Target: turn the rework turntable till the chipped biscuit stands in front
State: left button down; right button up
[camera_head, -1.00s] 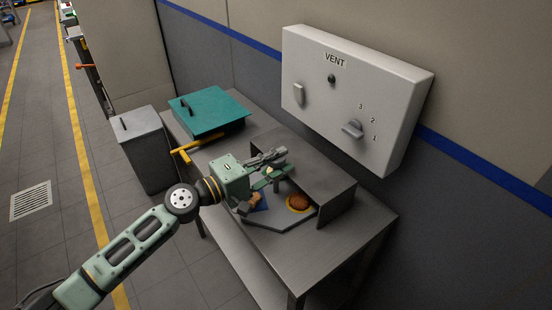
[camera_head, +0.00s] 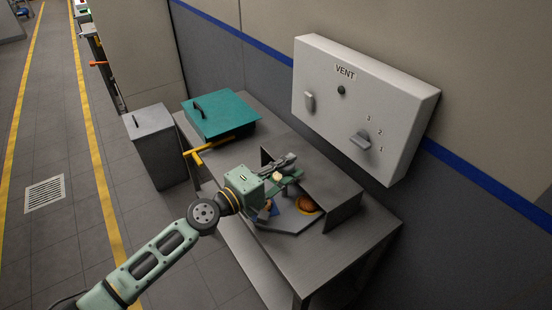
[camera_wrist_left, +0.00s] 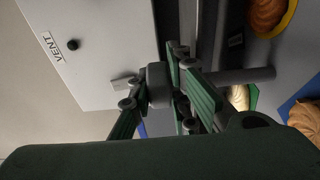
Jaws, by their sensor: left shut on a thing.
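The rework turntable (camera_head: 288,229) is a dark grey angular plate on the steel table, partly under a grey hood. A brown biscuit (camera_head: 307,204) lies on a yellow pad, partly covered by the hood; it also shows in the left wrist view (camera_wrist_left: 266,12). A pale biscuit (camera_wrist_left: 239,96) lies on a green pad, and another brown biscuit (camera_wrist_left: 305,116) on a blue pad. I cannot tell which biscuit is chipped. My left gripper (camera_head: 287,167) is over the turntable, shut on a grey bar (camera_wrist_left: 240,75) that looks like its handle. My right gripper is not in view.
The grey hood (camera_head: 330,180) stands close to my left gripper. A wall box marked VENT (camera_head: 365,105) hangs behind. A teal lidded box (camera_head: 222,118), a yellow handle (camera_head: 205,150) and a grey bin (camera_head: 152,150) are to the left. The table's front right is clear.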

pick_arm(q)
jog(key=shift+f, duration=0.1)
jog(key=c, duration=1.9)
grip_release()
jog(key=v, duration=1.2)
